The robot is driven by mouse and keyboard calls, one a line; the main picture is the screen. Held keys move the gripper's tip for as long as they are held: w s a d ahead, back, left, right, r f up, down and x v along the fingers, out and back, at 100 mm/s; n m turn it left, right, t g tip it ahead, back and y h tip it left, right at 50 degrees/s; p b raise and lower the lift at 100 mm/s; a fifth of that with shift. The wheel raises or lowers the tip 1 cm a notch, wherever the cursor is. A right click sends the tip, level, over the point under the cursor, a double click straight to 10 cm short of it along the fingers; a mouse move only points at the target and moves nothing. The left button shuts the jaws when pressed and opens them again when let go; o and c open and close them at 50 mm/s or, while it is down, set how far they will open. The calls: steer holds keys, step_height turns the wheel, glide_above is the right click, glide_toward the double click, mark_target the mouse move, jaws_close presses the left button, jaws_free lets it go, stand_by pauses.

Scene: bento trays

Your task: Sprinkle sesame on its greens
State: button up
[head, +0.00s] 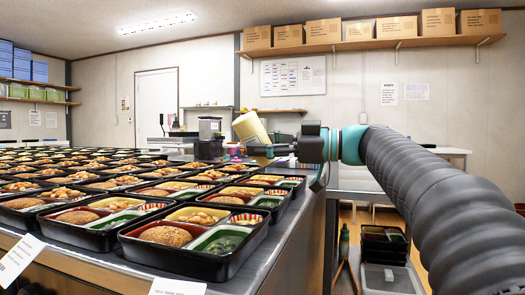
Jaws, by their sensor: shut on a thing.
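A pale yellow cylinder (250,127), which looks like the sesame shaker, is tilted in the air. My gripper (262,150) is shut on it from the right, above the far right part of the tray rows. Whether anything falls from it is too small to tell. The nearest black bento tray (190,262) stands at the table's front right corner, with a green compartment of dark greens (225,241) at its right front. More trays behind it also hold greens, such as those in the tray just beyond (267,203). The gripper is well behind the nearest tray.
Rows of filled trays cover most of the table (287,243), leaving a bare strip at its right edge. White cards (178,287) hang at the front edge.

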mark_target(271, 161)
steer(key=shift+f+b, duration=0.75)
steer(key=shift+f, duration=0.95)
steer(key=shift+r+p, duration=0.75)
steer(key=shift+r, duration=1.05)
steer(key=shift+f, duration=0.1)
